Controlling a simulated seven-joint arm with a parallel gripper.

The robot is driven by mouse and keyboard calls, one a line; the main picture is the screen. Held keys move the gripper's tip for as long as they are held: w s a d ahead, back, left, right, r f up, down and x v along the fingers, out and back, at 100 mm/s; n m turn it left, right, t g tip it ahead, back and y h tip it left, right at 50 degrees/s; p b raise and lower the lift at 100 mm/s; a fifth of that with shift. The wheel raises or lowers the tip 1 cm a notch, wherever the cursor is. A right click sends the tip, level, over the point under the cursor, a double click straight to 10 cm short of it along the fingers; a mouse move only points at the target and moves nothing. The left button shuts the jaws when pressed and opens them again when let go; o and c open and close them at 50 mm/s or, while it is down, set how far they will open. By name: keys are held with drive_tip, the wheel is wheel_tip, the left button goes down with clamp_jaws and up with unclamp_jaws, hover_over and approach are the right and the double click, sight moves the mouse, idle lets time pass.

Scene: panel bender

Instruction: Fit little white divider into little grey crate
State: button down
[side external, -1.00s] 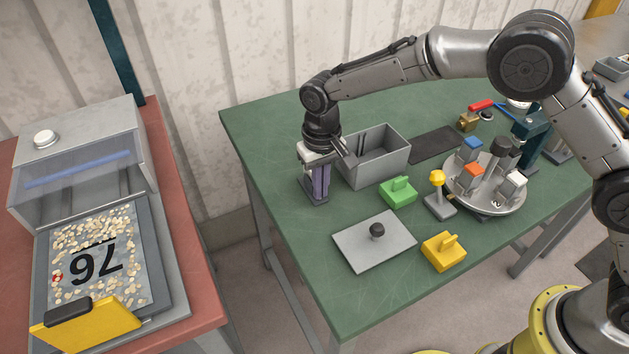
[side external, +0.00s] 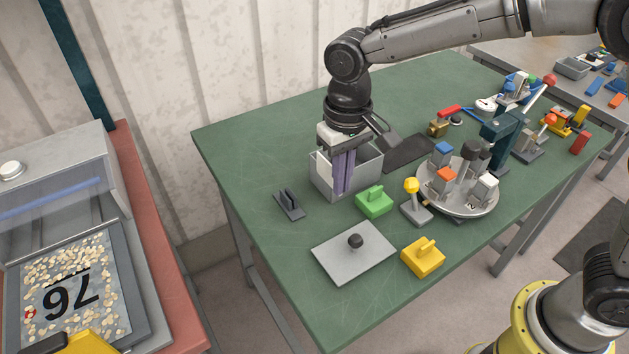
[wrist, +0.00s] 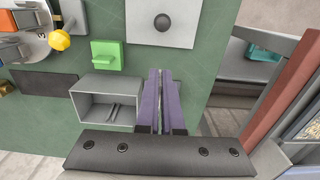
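The little grey crate (side external: 365,178) stands open on the green table, with upright ribs showing inside it in the wrist view (wrist: 104,124). My gripper (side external: 342,190) points down at the crate's near left side in the side view. Its purple fingers are nearly together in the wrist view (wrist: 162,72), with a thin pale strip between them. The dark slotted stand (side external: 289,204) is empty.
A green block (side external: 374,201), a grey plate with a black knob (side external: 352,252), a yellow block (side external: 423,258) and a yellow-knobbed lever (side external: 414,205) stand in front. A round turntable (side external: 470,205) with several blocks is to the right. The table's left front is clear.

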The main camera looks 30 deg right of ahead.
drive_tip(key=s+d+r, duration=0.2)
drive_tip(key=s, duration=0.1)
hover_over(358, 172)
drive_tip(key=w, duration=0.1)
wheel_tip(358, 172, down, 5)
drive_tip(key=shift+s+d+f, duration=0.1)
drive_tip(key=shift+s+f, duration=0.05)
drive_tip(key=shift+f, duration=1.45)
drive_tip(key=shift+s+d+f, duration=0.1)
drive_tip(key=shift+s+f, duration=0.05)
drive_tip(key=shift+f, duration=1.55)
drive_tip(key=c, duration=1.2)
unclamp_jaws()
drive_tip(key=shift+c, duration=0.2)
drive_tip(key=shift+w+r, duration=0.15)
drive_tip(key=shift+r, duration=2.25)
drive_tip(key=shift+w+r, duration=0.1)
drive_tip(key=shift+r, duration=2.25)
